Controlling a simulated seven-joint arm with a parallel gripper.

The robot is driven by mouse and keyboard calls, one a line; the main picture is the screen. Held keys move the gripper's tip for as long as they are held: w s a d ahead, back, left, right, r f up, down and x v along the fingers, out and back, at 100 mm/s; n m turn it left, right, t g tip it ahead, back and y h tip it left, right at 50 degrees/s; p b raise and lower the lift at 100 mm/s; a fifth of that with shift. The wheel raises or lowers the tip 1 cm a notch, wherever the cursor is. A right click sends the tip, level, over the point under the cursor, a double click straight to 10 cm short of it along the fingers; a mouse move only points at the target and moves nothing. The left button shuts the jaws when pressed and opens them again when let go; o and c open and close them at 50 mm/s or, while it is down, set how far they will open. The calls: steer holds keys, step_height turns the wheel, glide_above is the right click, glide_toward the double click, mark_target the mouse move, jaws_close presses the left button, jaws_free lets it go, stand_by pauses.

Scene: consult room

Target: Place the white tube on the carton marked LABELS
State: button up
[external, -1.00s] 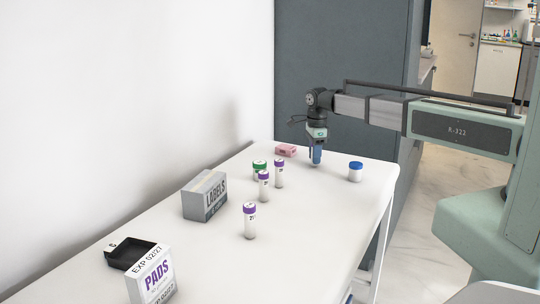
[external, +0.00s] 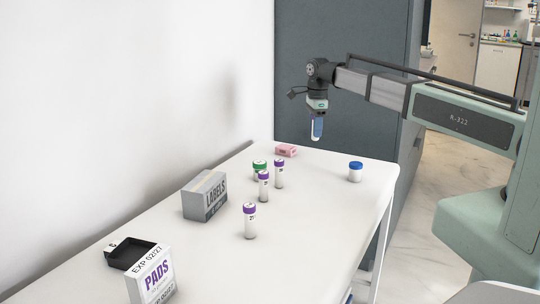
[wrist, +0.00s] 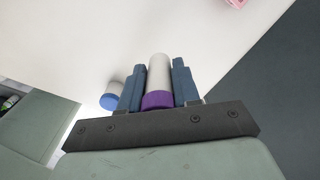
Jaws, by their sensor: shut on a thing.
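My gripper (external: 317,128) is shut on a white tube with a purple cap and is raised above the far end of the table. In the wrist view the held white tube (wrist: 158,72) lies between the two blue fingers, its purple cap towards the palm. In the external view the fingers partly hide it. The grey carton marked LABELS (external: 190,206) stands on the table against the wall side, left of and nearer than my gripper. Its top looks bare.
Several purple-capped tubes stand mid-table, one in front (external: 249,222), with a green-capped jar (external: 259,168) behind. A blue-lidded jar (external: 355,174) is near the right edge. A pink box (external: 286,150) sits at the back. A black tray (external: 118,256) and PADS box (external: 152,278) are in front.

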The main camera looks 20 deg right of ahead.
steer(key=s+a+r+n, duration=0.2)
steer(key=s+a, duration=0.3)
steer(key=a, duration=0.6)
steer(key=s+a+r+n, duration=0.15)
steer(key=s+a, duration=0.35)
steer(key=a, duration=0.7)
step_height(320, 180, up, 5)
steer(key=n, duration=0.5)
glide_above(204, 180)
steer(key=shift+s+f, duration=0.1)
steer(key=shift+f, duration=4.55)
steer(key=o, duration=1)
steer(key=shift+f, duration=0.1)
